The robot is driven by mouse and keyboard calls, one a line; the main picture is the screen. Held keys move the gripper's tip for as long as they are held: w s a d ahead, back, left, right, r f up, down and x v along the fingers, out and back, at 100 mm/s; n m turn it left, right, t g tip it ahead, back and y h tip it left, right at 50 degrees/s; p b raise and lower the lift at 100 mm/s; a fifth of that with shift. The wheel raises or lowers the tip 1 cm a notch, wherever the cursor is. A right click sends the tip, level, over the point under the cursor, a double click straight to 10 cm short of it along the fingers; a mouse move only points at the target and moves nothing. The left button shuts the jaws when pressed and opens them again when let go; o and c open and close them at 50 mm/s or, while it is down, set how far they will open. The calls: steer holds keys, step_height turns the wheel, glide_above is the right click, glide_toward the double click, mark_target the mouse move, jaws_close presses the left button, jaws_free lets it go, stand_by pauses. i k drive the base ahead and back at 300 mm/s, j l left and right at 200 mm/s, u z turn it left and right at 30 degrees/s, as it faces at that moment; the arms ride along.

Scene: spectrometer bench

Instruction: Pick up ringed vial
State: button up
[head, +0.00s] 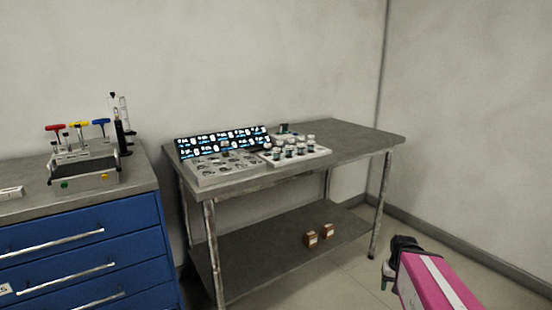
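Several small vials (289,150) with pale caps and dark bodies stand upright in a white rack (314,157) on the grey metal table. They are too small for me to tell which one carries a ring. My gripper (388,276) shows at the lower right, at the end of my pink arm, in front of the table and well apart from the vials. Its fingers are small and partly hidden, so I cannot tell if they are open or shut. I see nothing held in it.
A pale tray with round wells (212,178) sits left of the rack, before a lit display panel (222,142). The table's right side (360,141) is clear. Brown boxes (312,239) sit on its lower shelf. A blue drawer cabinet (80,245) with a tool stand (86,172) is at left.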

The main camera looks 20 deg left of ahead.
mark_target(225, 144)
steer(key=u, duration=1.55)
